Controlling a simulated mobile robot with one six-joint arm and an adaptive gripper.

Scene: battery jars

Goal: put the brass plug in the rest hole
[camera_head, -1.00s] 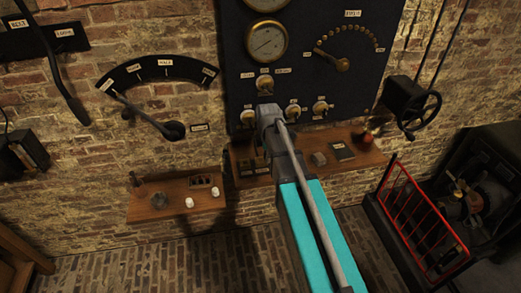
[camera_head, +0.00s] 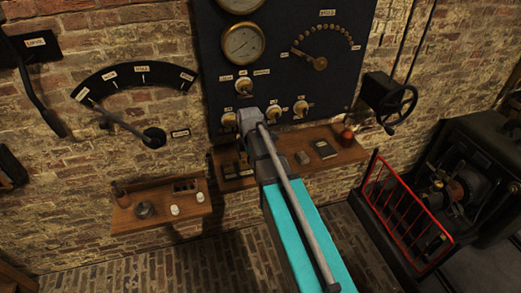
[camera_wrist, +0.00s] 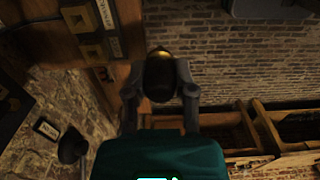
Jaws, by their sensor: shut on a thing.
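In the wrist view my gripper (camera_wrist: 160,82) is shut on a dark, rounded piece with a brass-coloured end, which I take for the brass plug (camera_wrist: 160,53). The plug is held between both fingers. Left of it, a wooden board carries pale square plates with dark holes (camera_wrist: 92,52) and small labels. I cannot read the labels, so I cannot tell which is the rest hole. The plug looks apart from these plates.
In the head view the right shelf (camera_head: 345,151) holds a book (camera_head: 324,150), a small block (camera_head: 302,158) and a red-brown round item (camera_head: 346,137). The left shelf (camera_head: 150,222) holds white knobs and a dark round piece. A dark gauge panel (camera_head: 290,60) is above; a red rail (camera_head: 405,213) stands right.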

